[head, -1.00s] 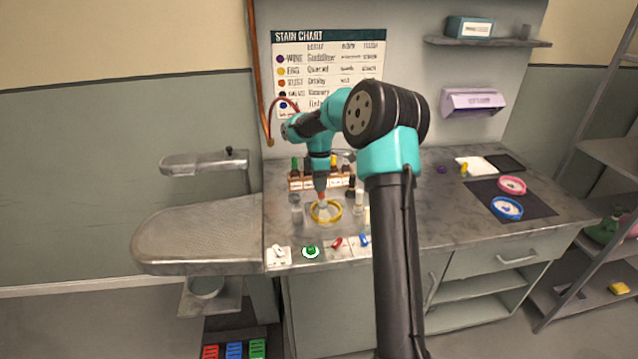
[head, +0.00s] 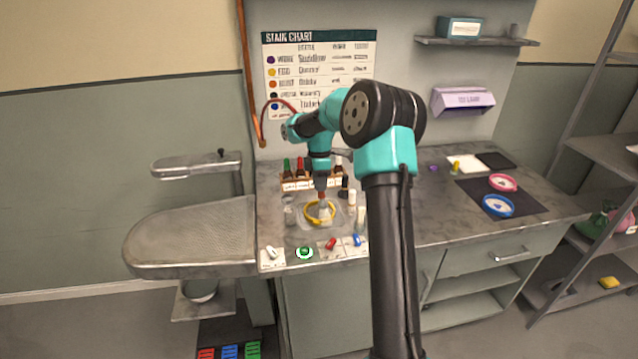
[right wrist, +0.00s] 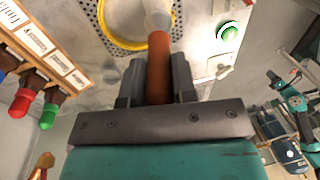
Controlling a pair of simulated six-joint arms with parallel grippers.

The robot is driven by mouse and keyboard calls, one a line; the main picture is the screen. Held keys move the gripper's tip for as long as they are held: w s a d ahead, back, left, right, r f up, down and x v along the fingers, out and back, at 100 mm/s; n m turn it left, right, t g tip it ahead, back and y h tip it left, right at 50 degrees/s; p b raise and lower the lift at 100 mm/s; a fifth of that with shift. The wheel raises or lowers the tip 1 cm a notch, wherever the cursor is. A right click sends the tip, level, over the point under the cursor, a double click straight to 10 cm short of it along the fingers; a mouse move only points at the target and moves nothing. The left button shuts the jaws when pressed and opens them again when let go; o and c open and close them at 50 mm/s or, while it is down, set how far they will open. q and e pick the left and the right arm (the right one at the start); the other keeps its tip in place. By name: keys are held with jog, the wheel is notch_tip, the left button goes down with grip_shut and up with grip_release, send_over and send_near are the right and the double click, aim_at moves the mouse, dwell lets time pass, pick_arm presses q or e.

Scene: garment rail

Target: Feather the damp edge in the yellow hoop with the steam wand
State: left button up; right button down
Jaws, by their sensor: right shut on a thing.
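The yellow hoop (head: 307,217) lies on the counter at the front left. In the right wrist view its rim (right wrist: 103,37) shows at the top, beside perforated metal. My right gripper (head: 320,187) points down above it, shut on a brown-orange handle that I take for the steam wand (right wrist: 159,65). In the right wrist view the dark fingers (right wrist: 157,85) are on both sides of the handle. The wand's pale, blurred tip (head: 323,213) is over the inside of the hoop and hides part of the cloth; I cannot make out the damp edge.
A rack of capped bottles (head: 312,184) stands just behind the hoop. Small white, green (head: 304,253), red and blue items line the front edge. An ironing board (head: 195,238) is on the left. Pink (head: 503,183) and blue (head: 498,205) hoops lie on a dark mat at right.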

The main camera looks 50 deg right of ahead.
jog(key=shift+d, duration=0.15)
jog(key=shift+d, duration=1.1)
jog(key=shift+w+d, duration=0.7)
jog(key=shift+d, duration=0.3)
notch_tip(320, 180, up, 7)
dwell(0.8)
jog(key=shift+s, duration=0.1)
